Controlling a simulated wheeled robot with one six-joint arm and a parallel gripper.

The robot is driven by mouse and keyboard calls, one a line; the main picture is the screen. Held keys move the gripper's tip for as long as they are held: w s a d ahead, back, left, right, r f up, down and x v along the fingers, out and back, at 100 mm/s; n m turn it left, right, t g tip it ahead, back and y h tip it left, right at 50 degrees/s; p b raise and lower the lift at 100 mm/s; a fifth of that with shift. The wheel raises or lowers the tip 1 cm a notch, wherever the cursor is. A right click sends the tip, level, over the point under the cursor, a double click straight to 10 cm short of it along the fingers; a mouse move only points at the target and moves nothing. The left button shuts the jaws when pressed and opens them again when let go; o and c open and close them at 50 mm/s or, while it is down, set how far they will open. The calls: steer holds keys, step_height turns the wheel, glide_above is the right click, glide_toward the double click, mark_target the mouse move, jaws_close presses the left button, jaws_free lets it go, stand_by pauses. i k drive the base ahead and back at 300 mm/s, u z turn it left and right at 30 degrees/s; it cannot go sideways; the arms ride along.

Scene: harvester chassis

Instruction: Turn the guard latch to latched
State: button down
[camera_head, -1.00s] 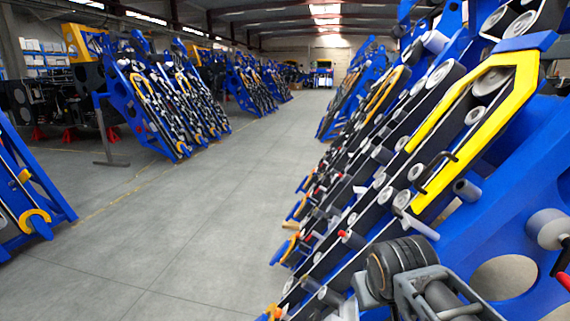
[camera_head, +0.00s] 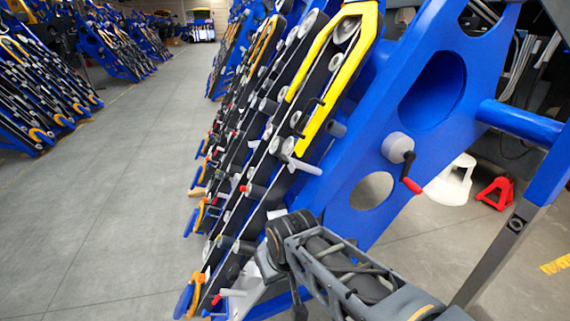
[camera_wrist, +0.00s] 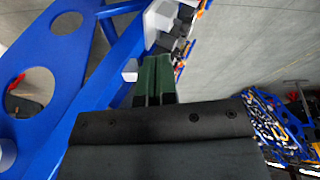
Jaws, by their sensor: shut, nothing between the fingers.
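A yellow guard (camera_head: 340,80) with a black handle (camera_head: 307,116) lies along the upper part of the nearest slanted blue machine in the head view. A pale grey lever (camera_head: 297,160) sits at the guard's lower end; it looks like the guard latch, pointing down to the right. In the wrist view my gripper (camera_wrist: 154,62) is shut and empty, its dark green fingers together. A pale grey block (camera_wrist: 130,70) shows just left of the fingertips; I cannot tell which part it is. In the head view my arm hides my fingers, below the guard.
A crank with a red handle (camera_head: 405,170) stands out from the blue side plate (camera_head: 355,140), right of the guard. A red stand (camera_head: 494,193) and a white stool (camera_head: 450,180) are on the floor behind. The grey aisle (camera_head: 120,190) at left is clear.

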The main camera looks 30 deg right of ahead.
mark_target(284, 159)
steer(key=u, duration=0.05)
steer(key=k, duration=0.35)
steer(key=u, duration=1.05)
steer(key=i, duration=0.9)
steer(key=z, duration=0.3)
